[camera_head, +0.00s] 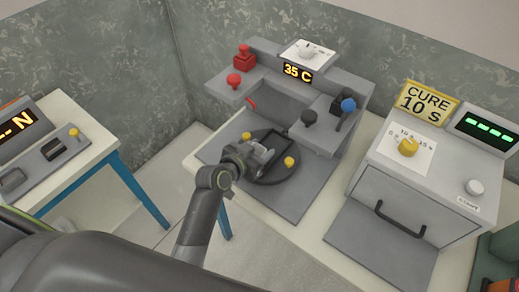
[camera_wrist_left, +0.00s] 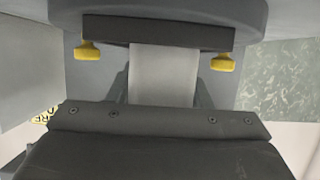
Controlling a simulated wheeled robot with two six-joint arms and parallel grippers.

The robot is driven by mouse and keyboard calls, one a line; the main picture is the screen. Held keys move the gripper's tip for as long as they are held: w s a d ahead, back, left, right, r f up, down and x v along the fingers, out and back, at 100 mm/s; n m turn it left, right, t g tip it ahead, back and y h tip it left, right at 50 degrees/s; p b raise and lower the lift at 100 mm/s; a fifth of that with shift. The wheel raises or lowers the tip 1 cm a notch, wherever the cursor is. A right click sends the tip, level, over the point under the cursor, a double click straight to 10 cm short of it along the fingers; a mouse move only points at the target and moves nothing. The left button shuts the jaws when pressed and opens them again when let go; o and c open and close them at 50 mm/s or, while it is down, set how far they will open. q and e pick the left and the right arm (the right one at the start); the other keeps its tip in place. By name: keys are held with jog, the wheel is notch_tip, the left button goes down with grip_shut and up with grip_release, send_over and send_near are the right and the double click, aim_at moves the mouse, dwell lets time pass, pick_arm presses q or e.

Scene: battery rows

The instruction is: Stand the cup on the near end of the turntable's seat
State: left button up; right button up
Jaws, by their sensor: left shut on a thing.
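The turntable (camera_head: 267,177) is a dark round disc with yellow knobs on its rim and a dark rectangular seat (camera_head: 286,141) on top. My left gripper (camera_head: 262,154) is at the near end of the seat, low over the disc. It is shut on a pale grey piece, which I take to be the cup (camera_wrist_left: 163,75); in the wrist view it sits between the fingers, against the dark seat edge (camera_wrist_left: 110,27). The gripper hides much of the cup in the head view. I cannot tell whether it touches the seat. My right gripper is not in view.
A grey cure box (camera_head: 404,205) with a handle stands at right. A side table (camera_head: 82,159) is at left.

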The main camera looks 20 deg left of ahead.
pick_arm(q)
jog(key=shift+f, duration=0.2)
jog(key=shift+f, duration=0.15)
jog(key=o, duration=1)
jog(key=shift+c, duration=0.2)
jog(key=shift+r, duration=0.25)
jog(key=b+v, duration=0.1)
jog(key=v, duration=1.1)
